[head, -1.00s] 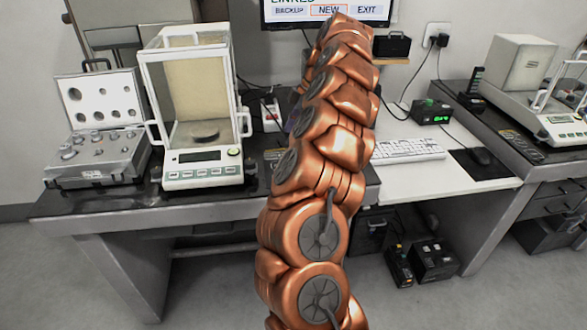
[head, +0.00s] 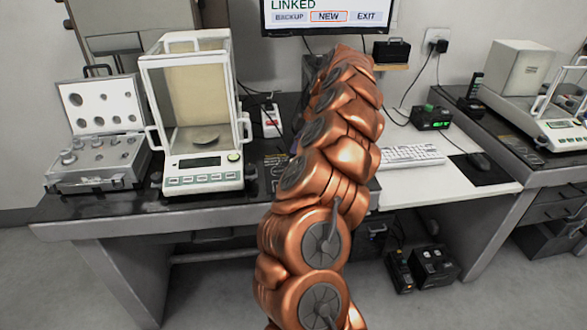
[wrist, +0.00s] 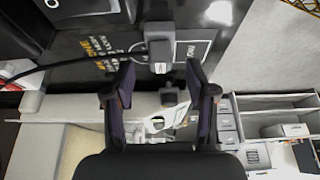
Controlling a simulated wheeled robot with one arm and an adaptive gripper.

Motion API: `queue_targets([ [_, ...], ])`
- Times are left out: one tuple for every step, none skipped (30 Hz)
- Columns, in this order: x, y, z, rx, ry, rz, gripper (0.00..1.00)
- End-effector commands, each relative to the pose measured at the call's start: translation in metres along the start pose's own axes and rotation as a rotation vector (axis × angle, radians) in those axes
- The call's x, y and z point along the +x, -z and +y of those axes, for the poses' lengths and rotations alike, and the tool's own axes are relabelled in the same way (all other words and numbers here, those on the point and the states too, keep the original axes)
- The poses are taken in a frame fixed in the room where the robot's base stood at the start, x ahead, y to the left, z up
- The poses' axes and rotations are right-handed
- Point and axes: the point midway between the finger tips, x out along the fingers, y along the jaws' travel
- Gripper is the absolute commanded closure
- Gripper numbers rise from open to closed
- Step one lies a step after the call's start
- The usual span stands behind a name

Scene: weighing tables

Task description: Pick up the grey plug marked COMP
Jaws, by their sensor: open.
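A grey plug (wrist: 160,50) shows in the wrist view against a black surface, with a pale face at its lower end. A black cable runs near it from the left; any lettering on the plug is too small to read. My gripper (wrist: 160,72) is open, with one dark finger to each side and below the plug in the picture. Nothing is between the fingers that I can see as held. In the head view, my copper arm hides the gripper and the plug.
A glass-sided balance (head: 204,178) and an open case of weights (head: 98,158) stand left of my arm. A monitor (head: 328,16), keyboard (head: 410,154) and small green-lit box (head: 430,118) are behind and right. Yellow markings (wrist: 98,48) lie left of the plug.

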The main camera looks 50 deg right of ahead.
Motion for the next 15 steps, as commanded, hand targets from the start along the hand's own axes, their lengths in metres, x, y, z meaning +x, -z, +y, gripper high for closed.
queue_targets([
  [0.005,0.002,-0.001,-0.001,0.002,0.003,0.44],
  [0.008,0.002,-0.001,-0.001,-0.001,0.003,0.44],
  [0.013,0.001,-0.001,0.001,-0.001,0.002,0.44],
  [0.018,0.001,-0.001,0.001,0.0,0.002,0.44],
  [0.021,0.001,-0.002,0.001,0.002,0.002,0.44],
  [0.026,0.001,-0.002,0.001,0.002,0.001,0.44],
  [0.028,0.001,-0.001,0.001,0.001,0.001,0.44],
  [0.029,0.001,-0.001,0.001,0.0,0.001,0.44],
  [0.031,0.001,-0.001,0.001,-0.001,0.001,0.44],
  [0.031,0.001,-0.001,0.001,-0.002,0.001,0.44],
  [0.031,0.001,-0.001,0.001,-0.003,0.001,0.44],
  [0.031,0.0,0.0,0.001,-0.003,0.001,0.44],
  [0.031,0.0,0.0,0.001,-0.003,0.001,0.44],
  [0.031,0.0,0.0,0.001,-0.003,0.001,0.44],
  [0.031,0.0,0.0,0.001,-0.003,0.001,0.45],
])
